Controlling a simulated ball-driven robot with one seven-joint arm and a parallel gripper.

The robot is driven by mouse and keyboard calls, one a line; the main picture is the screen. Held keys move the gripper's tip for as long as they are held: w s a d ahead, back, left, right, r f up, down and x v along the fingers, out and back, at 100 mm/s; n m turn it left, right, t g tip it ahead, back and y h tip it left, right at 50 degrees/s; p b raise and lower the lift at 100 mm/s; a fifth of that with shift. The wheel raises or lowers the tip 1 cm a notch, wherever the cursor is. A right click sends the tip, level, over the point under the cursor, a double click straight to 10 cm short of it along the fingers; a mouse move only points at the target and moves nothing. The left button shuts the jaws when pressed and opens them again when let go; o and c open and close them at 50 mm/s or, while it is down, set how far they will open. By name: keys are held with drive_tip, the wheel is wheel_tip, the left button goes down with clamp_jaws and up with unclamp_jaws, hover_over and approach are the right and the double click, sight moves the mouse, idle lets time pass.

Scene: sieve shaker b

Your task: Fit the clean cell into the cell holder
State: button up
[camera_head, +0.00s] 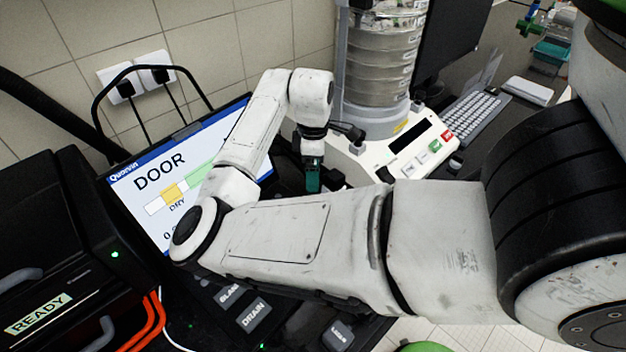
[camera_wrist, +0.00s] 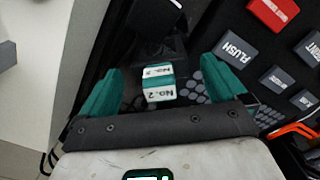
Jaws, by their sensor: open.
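My gripper (camera_head: 313,177) is at the end of my bent arm, low beside the white machine in the head view. In the wrist view its two teal fingers (camera_wrist: 163,73) are spread wide. A small teal block with white "No. 2" labels (camera_wrist: 159,84) lies in view between them, with a gap on each side, so it is not gripped. I cannot tell whether this block is the clean cell or part of the holder. A dark, blurred fixture (camera_wrist: 155,18) is just beyond it. I cannot make out a separate cell holder.
A screen reading "DOOR" (camera_head: 160,178) stands behind my arm. Grey keys include "FLUSH" (camera_wrist: 236,51) and "DRAIN" (camera_head: 255,312); a red key (camera_wrist: 273,12) is nearby. A white machine with a sieve stack (camera_head: 380,75) is at the back. A black unit reading "READY" (camera_head: 38,313) stands left.

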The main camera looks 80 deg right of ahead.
drive_tip(key=shift+c, duration=0.4)
clamp_jaws()
wheel_tip(320, 180, up, 10)
drive_tip(key=shift+r+b, duration=0.15)
drive_tip(key=shift+b, duration=0.15)
idle(0.5)
